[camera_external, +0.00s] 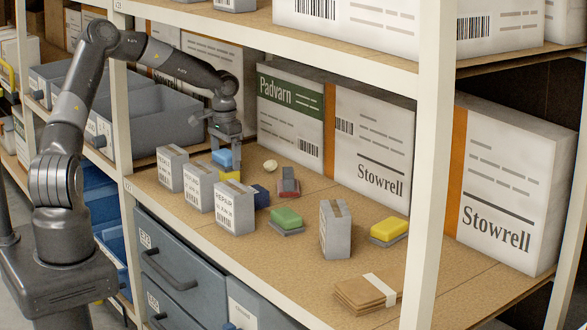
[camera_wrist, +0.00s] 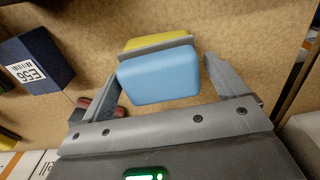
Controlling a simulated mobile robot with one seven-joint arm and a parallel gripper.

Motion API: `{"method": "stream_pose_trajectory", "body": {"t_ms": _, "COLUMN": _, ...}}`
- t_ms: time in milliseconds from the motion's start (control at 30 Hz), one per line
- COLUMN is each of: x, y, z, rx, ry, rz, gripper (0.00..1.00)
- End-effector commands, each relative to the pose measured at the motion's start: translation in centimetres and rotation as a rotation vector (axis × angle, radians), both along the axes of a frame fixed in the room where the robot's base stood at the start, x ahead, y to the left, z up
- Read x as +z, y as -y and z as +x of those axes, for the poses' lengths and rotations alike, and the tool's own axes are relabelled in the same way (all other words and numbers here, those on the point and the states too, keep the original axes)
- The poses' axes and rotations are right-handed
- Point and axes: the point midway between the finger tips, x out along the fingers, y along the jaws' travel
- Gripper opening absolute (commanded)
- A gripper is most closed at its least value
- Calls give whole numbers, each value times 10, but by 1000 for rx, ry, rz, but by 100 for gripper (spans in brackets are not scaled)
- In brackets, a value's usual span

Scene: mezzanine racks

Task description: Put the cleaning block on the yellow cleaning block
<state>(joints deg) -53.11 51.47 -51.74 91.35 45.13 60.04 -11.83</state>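A light blue cleaning block (camera_external: 222,158) sits on the yellow cleaning block (camera_external: 231,176) at the back left of the shelf. In the wrist view the blue block (camera_wrist: 158,84) fills the middle, with a thin grey layer and a strip of yellow (camera_wrist: 160,42) behind it. My gripper (camera_external: 226,141) is just above the blue block. In the wrist view its fingers (camera_wrist: 163,65) stand on either side of the blue block, with a visible gap on the right. The gripper looks open. Most of the lower yellow block is hidden.
Small grey boxes (camera_external: 199,188) stand in front, beside a dark blue box (camera_external: 260,196). Large cartons (camera_external: 372,135) line the back; a rack post (camera_external: 422,180) stands in front.

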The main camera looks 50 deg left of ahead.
Motion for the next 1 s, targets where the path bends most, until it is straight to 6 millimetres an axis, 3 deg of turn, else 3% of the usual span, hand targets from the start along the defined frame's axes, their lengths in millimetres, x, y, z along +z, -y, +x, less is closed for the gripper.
{"method": "stream_pose_trajectory", "body": {"t_ms": 367, "x": 2, "y": 0, "z": 0, "rx": 0, "ry": 1, "rz": 0, "gripper": 98}}
{"method": "stream_pose_trajectory", "body": {"t_ms": 700, "x": 38, "y": -1, "z": 0, "rx": 0, "ry": 1, "rz": 3, "gripper": 98}}
{"method": "stream_pose_trajectory", "body": {"t_ms": 1000, "x": 43, "y": 0, "z": 0, "rx": 0, "ry": 0, "rz": 0, "gripper": 98}}
